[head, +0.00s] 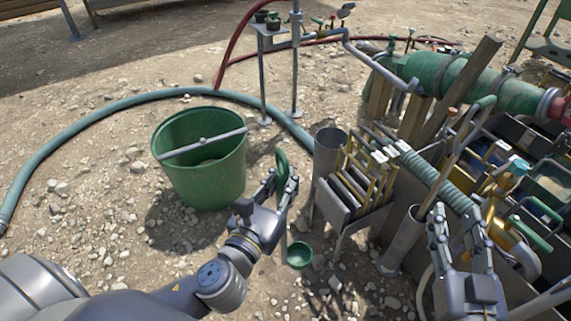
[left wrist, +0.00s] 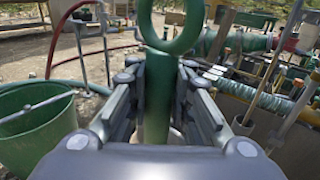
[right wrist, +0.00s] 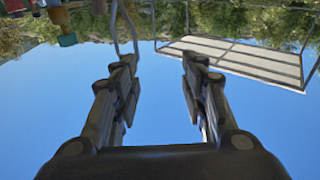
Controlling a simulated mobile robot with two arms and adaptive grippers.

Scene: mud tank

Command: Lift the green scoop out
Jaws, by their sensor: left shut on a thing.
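The green scoop has a long handle with a ring at its top (head: 281,162) and a small round cup (head: 299,255) at its lower end. My left gripper (head: 281,184) is shut on the handle just below the ring, and fingers hide part of it. The left wrist view shows the green handle (left wrist: 158,95) between both fingers. The scoop hangs roughly upright, outside and left of the grey metal tube (head: 328,150); its cup shows whole over the gravel. My right gripper (head: 455,212) is open and empty, its fingers apart against sky in the right wrist view (right wrist: 160,85).
A green bucket (head: 205,185) with a bar across its top stands left of the scoop. A rack of upright plates (head: 352,185) and a second grey tube (head: 402,240) stand to the right. Hoses and a cluttered tank lie beyond. Gravel at the front is open.

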